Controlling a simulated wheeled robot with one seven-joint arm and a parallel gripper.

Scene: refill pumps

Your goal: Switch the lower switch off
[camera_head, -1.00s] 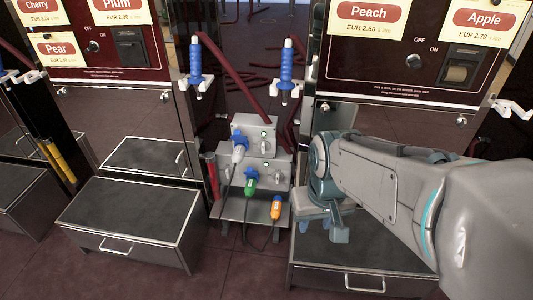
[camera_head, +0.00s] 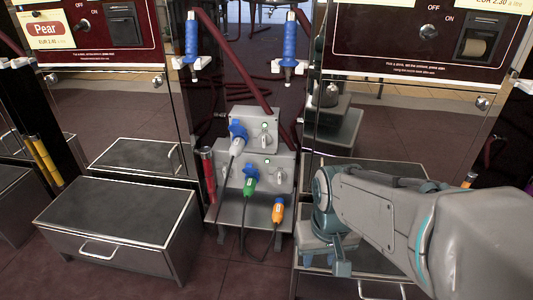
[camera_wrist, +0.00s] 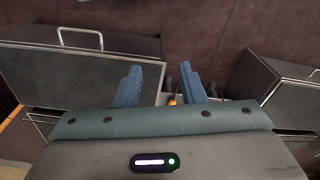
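A grey socket unit with two stacked boxes stands in the middle of the head view. The upper box (camera_head: 251,118) has a rotary switch (camera_head: 266,139) and a white plug (camera_head: 238,137). The lower box (camera_head: 287,158) has a rotary switch (camera_head: 279,175) at its right, with a small green light (camera_head: 267,161) above it. The exact switch angles are too small to read. My gripper (camera_head: 335,265) is to the right of and below the lower box, apart from it. In the wrist view my gripper (camera_wrist: 161,88) is open with nothing between its fingers.
Two blue-handled nozzles (camera_head: 191,40) hang above. A dark step box (camera_head: 120,215) stands left; another lies beneath my arm. Floor before the unit is clear.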

